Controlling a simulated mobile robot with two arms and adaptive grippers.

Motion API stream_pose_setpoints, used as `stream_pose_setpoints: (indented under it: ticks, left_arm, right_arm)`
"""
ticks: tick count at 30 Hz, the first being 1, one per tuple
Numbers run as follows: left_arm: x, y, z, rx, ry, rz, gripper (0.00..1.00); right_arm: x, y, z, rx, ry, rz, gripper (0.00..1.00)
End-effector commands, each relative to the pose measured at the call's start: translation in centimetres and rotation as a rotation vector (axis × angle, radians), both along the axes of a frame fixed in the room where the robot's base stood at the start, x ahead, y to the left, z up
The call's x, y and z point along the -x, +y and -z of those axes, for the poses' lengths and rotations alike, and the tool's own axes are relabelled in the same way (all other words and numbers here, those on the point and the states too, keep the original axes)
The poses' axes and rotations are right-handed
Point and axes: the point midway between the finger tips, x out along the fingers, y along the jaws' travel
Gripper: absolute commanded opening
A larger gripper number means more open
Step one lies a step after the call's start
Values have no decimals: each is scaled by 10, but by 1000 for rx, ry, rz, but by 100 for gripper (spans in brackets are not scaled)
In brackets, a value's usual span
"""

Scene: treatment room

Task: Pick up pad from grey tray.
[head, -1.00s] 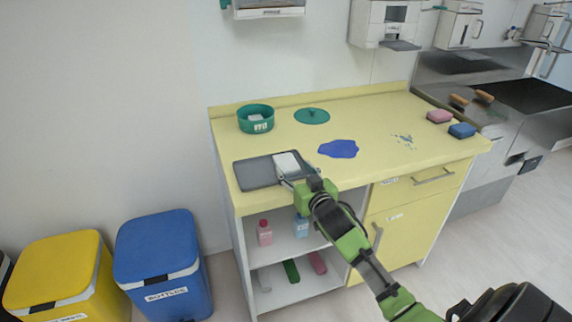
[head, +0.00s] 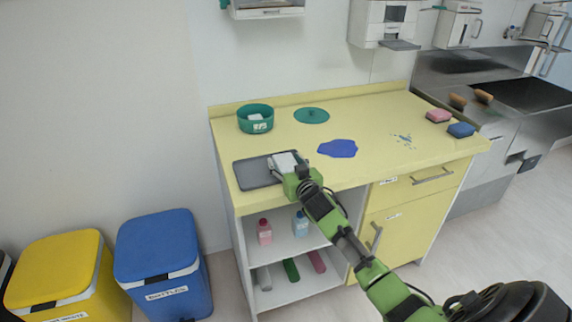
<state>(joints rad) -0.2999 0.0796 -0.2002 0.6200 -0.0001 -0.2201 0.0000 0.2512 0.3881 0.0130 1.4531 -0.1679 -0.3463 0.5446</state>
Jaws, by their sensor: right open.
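The grey tray (head: 252,174) lies flat on the left front part of the yellow counter. A white pad (head: 284,159) is at the tray's right end, partly hidden by my right gripper. My right gripper (head: 286,163) is open, with its fingers at the pad, one toward each side of it. I cannot tell whether the fingers touch the pad. My left gripper is out of view.
Bottles stand on the shelf below.

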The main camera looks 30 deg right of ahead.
Motion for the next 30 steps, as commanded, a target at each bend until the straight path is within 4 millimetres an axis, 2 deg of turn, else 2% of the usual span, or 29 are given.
stream_pose_setpoints:
  ticks: [2,5,15,20,25,30]
  left_arm:
    - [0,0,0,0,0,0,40]
    - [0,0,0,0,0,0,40]
    - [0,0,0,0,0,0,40]
    - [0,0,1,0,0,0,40]
    - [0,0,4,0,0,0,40]
    - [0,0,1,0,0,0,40]
  right_arm:
    - [0,0,0,0,0,0,55]
    - [0,0,0,0,0,0,33]
    - [0,0,-1,0,0,0,33]
    - [0,0,-8,2,-3,0,33]
    - [0,0,-34,2,-7,-1,33]
    - [21,12,-61,1,-5,-2,33]
